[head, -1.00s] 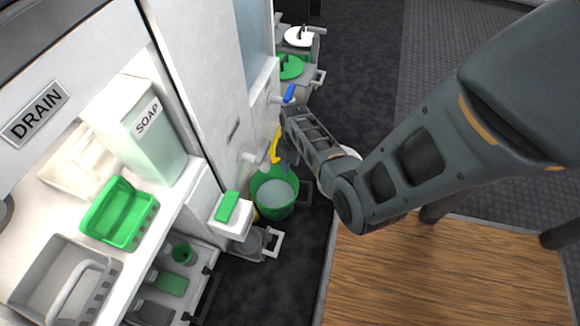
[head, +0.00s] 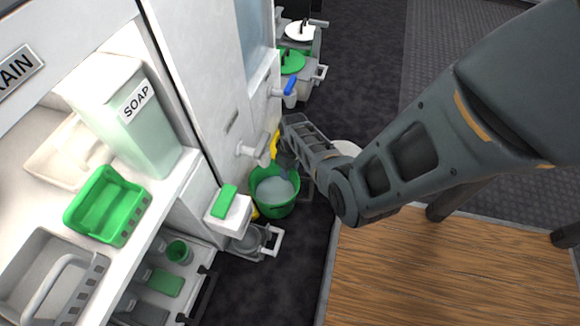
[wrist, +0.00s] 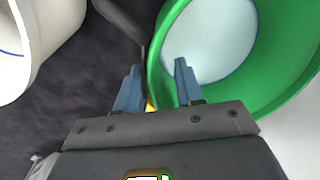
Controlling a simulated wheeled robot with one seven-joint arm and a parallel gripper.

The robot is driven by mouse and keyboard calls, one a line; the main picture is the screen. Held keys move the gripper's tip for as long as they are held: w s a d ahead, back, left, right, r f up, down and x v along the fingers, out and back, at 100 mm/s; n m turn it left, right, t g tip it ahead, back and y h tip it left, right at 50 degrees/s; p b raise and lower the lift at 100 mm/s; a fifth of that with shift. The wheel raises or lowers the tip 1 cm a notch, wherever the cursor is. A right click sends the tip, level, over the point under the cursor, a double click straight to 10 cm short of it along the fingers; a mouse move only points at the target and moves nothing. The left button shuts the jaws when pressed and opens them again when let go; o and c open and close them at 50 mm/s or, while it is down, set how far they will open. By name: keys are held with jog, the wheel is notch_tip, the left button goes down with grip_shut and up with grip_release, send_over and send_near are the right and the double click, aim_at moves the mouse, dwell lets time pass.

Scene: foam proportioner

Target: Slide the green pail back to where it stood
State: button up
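The green pail (head: 262,207) stands on the dark floor beside the white cabinet, below a yellow-handled tap. Pale liquid shows inside it. My gripper (head: 284,168) reaches down over the pail's far side, its fingers partly hidden in the head view. In the wrist view the pail (wrist: 292,100) fills the upper right. My gripper (wrist: 158,75) has its two blue-grey fingers apart, one on each side of the pail's wall. A gap shows between the left finger and the wall; contact at the right finger is unclear.
A white box with a green block (head: 223,201) stands close left of the pail. A grey container (head: 250,241) is in front. A wooden surface (head: 440,270) lies to the right. Lidded pots (head: 300,30) stand behind. A white round vessel (wrist: 40,40) is left of the fingers.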

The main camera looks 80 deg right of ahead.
jog(key=shift+f, duration=0.5)
grip_shut()
jog(key=shift+a, duration=0.1)
dwell(1.1)
